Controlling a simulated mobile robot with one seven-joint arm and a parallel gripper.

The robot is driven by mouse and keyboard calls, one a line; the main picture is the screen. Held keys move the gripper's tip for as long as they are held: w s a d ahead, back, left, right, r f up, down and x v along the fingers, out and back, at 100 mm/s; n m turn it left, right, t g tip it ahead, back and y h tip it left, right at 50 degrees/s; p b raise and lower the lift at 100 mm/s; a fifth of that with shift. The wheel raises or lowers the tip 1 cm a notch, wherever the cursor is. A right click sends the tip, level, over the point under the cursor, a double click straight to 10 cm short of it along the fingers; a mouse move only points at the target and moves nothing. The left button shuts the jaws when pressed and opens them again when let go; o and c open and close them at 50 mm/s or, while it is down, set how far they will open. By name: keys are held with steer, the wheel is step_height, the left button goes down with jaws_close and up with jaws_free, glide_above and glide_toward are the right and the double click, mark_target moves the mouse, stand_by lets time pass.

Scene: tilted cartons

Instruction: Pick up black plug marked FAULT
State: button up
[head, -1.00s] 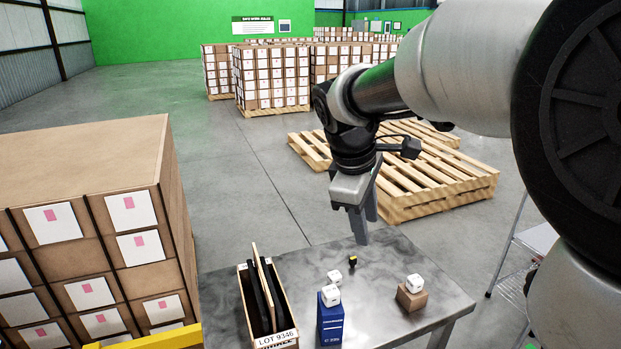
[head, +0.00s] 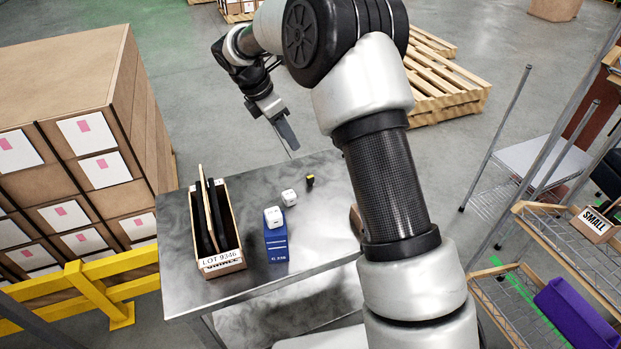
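A small black piece with a yellow part (head: 310,180) stands on the grey metal table (head: 325,170), right of a white cube (head: 289,198). It looks like the black plug, but it is too small for any FAULT marking to be read. My gripper (head: 291,150) hangs above the table's far edge, up and left of the plug, pointing down. It is apart from the plug and nothing shows in it. Its fingers are seen nearly edge-on, so their gap is unclear.
An open carton (head: 227,262) labelled LOT 9346 holds upright dark panels. A second white cube (head: 273,216) sits on a blue box (head: 276,246). My arm hides much of a brown box (head: 355,218). A yellow rail (head: 110,290) and wire shelving (head: 575,255) flank the table.

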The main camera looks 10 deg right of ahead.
steer(key=b, duration=0.1)
glide_above(310, 177)
steer(key=a, duration=0.2)
step_height(310, 177, down, 10)
steer(key=x, duration=0.3)
steer(key=b+x, duration=0.1)
steer(key=x, duration=0.1)
steer(key=shift+s+a+f, duration=0.25)
steer(key=shift+s+f, duration=0.1)
steer(key=shift+f, duration=0.05)
jaws_close()
